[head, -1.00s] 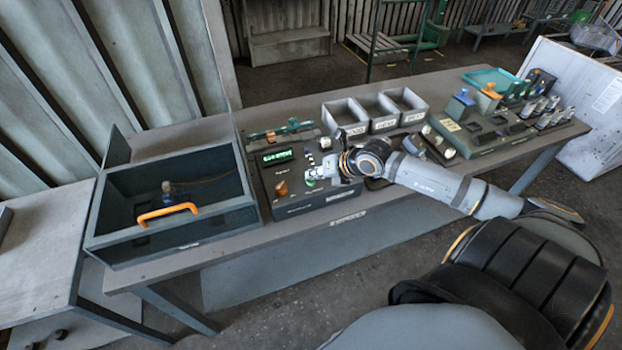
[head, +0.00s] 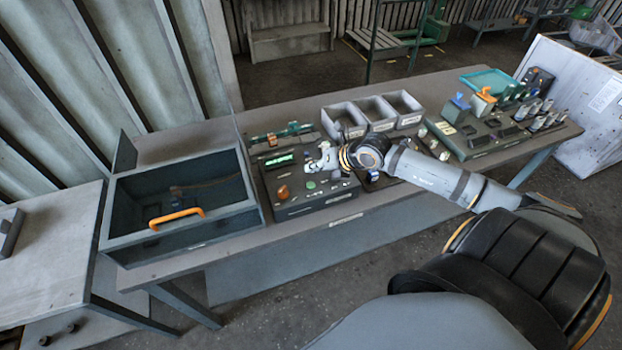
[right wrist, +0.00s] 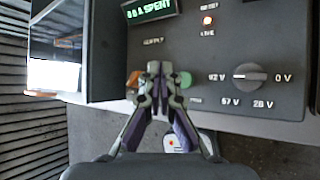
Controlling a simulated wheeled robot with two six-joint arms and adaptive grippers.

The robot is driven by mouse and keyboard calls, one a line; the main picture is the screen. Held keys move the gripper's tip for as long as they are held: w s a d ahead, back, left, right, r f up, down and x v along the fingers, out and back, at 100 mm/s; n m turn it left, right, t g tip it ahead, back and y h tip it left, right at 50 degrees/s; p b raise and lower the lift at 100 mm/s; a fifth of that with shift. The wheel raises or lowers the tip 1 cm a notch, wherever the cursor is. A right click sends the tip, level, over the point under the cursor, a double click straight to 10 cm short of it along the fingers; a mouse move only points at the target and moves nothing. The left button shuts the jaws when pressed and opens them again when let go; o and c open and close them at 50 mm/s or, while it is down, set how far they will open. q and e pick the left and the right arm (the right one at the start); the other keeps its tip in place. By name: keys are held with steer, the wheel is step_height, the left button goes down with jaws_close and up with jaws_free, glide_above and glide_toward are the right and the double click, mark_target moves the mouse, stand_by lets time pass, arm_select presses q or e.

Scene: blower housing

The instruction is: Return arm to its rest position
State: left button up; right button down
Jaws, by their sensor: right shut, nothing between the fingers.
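My right gripper (head: 322,163) is over the control panel (head: 316,201) on the bench, at the end of my arm, which reaches in from the right. In the right wrist view its two fingers (right wrist: 160,76) are together at the tips with nothing between them. They point toward the panel, in front of an orange knob (right wrist: 134,80) and a green button (right wrist: 184,80), which they partly hide. The green button also shows in the head view (head: 311,185), just below the fingers. I cannot tell whether the fingertips touch the panel. My left gripper is out of view.
A dark box with an orange handle (head: 176,217) stands left of the panel. Grey bins (head: 381,126) stand behind the arm. A fixture block with several parts (head: 480,146) is on the right. The panel has a lit display (right wrist: 151,9) and a rotary dial (right wrist: 249,76).

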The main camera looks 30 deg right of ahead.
steer(key=shift+r, duration=0.5)
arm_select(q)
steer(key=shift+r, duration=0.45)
arm_select(e)
steer(key=shift+f, duration=0.1)
